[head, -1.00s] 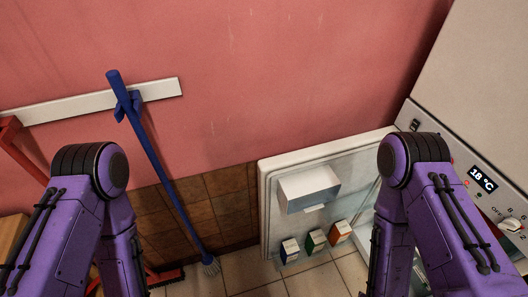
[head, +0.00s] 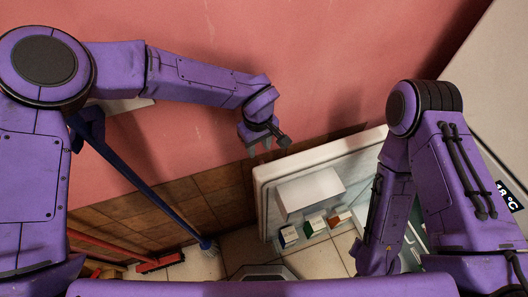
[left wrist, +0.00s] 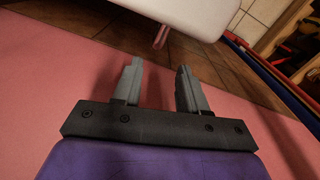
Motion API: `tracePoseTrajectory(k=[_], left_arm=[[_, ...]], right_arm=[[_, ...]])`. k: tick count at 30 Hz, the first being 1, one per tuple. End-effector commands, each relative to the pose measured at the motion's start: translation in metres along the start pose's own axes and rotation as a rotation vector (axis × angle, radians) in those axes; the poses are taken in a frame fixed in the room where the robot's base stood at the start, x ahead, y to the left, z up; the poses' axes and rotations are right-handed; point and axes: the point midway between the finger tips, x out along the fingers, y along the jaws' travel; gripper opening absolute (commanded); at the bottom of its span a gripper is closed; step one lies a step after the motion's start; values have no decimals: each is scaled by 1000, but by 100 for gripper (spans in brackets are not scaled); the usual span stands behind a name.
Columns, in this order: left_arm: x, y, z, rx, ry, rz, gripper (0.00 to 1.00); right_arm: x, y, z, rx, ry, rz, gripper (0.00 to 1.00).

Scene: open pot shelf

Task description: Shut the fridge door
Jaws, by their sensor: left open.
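The white fridge door (head: 345,156) stands open at lower centre in the head view, its inner side with a white box shelf and several small cartons facing me. My left gripper (head: 262,150) is open and empty, above and beside the door's left top corner, near the wall. In the left wrist view its two fingers (left wrist: 159,72) are spread with nothing between them, and a pale panel, likely the door (left wrist: 185,12), shows beyond. I cannot tell if they touch it. My right arm hangs before the fridge; its gripper is not visible.
The fridge body with its temperature display (head: 508,196) is at the right. A blue broom (head: 150,188) leans on the pink wall (head: 330,60) left of the door. A red broom (head: 160,262) lies lower left. Tiled floor (head: 240,245) shows between.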

Motion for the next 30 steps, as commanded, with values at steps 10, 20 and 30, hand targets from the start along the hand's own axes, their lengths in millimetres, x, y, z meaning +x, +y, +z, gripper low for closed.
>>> tracePoseTrajectory(k=[10,20,30], left_arm=[[55,9,8,26,-12,-2,42],[100,8,7,22,-11,0,42],[101,7,6,20,-10,0,6]], right_arm=[[-17,1,-7,0,0,0,49],[-24,2,-10,0,0,0,49],[-24,2,-10,0,0,0,49]])
